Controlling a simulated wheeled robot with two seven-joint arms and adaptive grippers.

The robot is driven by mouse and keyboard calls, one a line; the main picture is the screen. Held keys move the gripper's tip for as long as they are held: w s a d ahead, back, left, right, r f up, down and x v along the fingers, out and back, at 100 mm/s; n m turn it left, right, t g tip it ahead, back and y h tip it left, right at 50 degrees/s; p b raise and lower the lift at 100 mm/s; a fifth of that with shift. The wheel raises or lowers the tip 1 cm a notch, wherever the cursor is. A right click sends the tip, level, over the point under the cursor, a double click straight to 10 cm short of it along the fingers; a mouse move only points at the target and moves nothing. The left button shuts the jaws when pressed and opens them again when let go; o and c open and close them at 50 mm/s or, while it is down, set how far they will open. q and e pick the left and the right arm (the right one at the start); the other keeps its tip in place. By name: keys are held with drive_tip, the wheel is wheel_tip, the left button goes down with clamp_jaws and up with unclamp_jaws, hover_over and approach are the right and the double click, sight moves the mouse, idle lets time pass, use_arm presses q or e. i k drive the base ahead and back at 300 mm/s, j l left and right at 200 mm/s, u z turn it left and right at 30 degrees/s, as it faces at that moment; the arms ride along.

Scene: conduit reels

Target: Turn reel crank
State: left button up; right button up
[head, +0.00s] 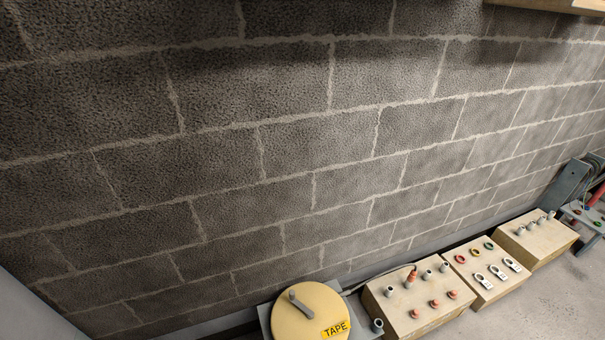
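A round cream-yellow reel (291,318) with a yellow label reading TAPE sits at the bottom centre of the head view, close to the wall. Its lower edge is cut off by the frame. A grey crank handle (301,305) lies across the reel's upper face, slanting from upper left to lower right. Neither of my grippers shows in the head view, and nothing is seen touching the crank.
Wooden boxes with conduit fittings and rings stand in a row right of the reel: a near box (385,323), a middle box (489,291) and a far box (552,249). A block wall (250,150) rises behind. Grey floor (560,310) is clear at lower right.

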sight(309, 313)
drive_tip(key=k+j+z, duration=0.25)
drive_tip(key=j, duration=0.15)
drive_tip(key=k+j+z, duration=0.1)
drive_tip(key=j+z, duration=0.15)
drive_tip(key=k+j+z, duration=0.25)
drive_tip(key=j, duration=0.2)
